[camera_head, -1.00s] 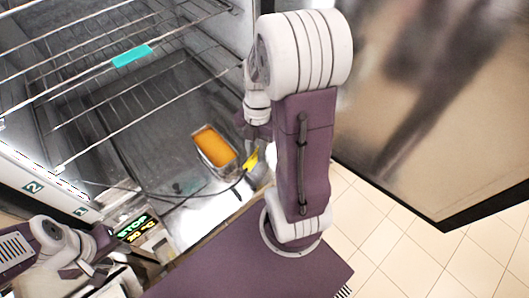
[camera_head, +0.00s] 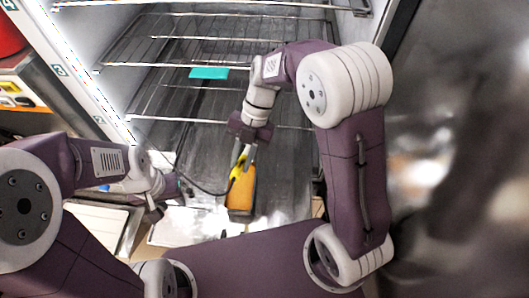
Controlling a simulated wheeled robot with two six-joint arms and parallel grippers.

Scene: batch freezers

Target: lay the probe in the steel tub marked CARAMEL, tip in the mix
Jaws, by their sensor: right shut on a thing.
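A steel tub of orange mix (camera_head: 242,192) stands low inside the freezer; no marking on it is readable. My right gripper (camera_head: 243,157) points down over the tub's far left part, shut on the yellow probe (camera_head: 237,174). The probe overlaps the tub's left edge in the picture. Its tip is too small to make out, so I cannot tell whether it touches the mix. A dark cable (camera_head: 190,181) runs left from the probe. My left gripper (camera_head: 168,192) is at the left of the freezer opening, away from the tub; its fingers are unclear.
Wire shelves (camera_head: 170,38) cross the freezer above and behind the tub, one with a teal tag (camera_head: 208,73). The numbered frame (camera_head: 75,85) stands on the left. A red object (camera_head: 10,36) is at the upper left.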

